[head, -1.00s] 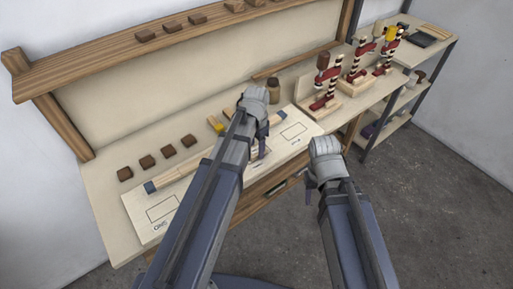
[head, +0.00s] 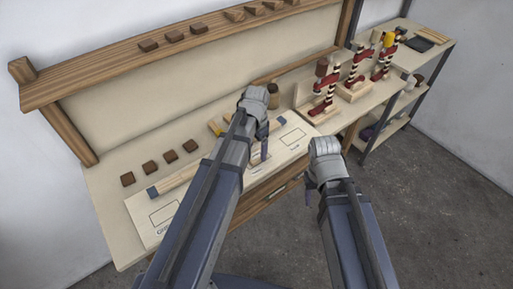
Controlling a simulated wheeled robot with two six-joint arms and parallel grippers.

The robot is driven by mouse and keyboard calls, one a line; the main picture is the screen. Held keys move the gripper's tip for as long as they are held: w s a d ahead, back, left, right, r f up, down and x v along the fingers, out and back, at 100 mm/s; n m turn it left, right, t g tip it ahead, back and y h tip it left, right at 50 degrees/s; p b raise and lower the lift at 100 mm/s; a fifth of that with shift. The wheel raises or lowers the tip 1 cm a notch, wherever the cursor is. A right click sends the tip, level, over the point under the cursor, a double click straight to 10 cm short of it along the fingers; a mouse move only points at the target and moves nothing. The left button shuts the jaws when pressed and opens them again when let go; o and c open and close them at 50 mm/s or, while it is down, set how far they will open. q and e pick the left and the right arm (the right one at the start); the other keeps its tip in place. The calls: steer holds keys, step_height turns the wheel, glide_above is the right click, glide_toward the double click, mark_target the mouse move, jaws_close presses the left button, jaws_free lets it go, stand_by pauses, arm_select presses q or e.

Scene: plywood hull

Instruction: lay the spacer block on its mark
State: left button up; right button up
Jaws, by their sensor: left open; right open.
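A pale board (head: 150,238) on the bench carries printed rectangular marks, one at its left end (head: 163,214) and one at its right end (head: 292,137). My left arm hides its middle. A long pale wood strip (head: 178,179) with a dark blue end lies along the board's back edge. I cannot tell which piece is the spacer block. My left gripper (head: 259,152) is open above the board, left of the right-hand mark; what lies under it is mostly hidden. My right gripper (head: 311,194) is open in front of the bench edge, apart from everything.
Several small dark brown blocks (head: 170,156) sit in a row on the bench behind the board. More blocks (head: 173,36) lie on the upper shelf. A brown jar (head: 273,97) and red clamps on wooden stands (head: 322,101) stand to the right. A shelf rack (head: 432,55) is beyond.

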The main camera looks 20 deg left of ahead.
mark_target(256, 154)
arm_select(q)
step_height(256, 154, up, 10)
steer(key=p, duration=0.9)
steer(key=s+d+n+y, duration=0.1)
steer(key=s+d+n, duration=0.2)
steer(key=s+d, duration=0.7)
steer(key=s, duration=0.4)
steer(key=shift+s+d+f+n+b, duration=0.2)
steer(key=shift+d+n+b, duration=0.1)
steer(key=shift+n, duration=0.1)
step_height(256, 154, down, 3)
steer(key=b, duration=0.3)
steer(key=shift+f, duration=0.1)
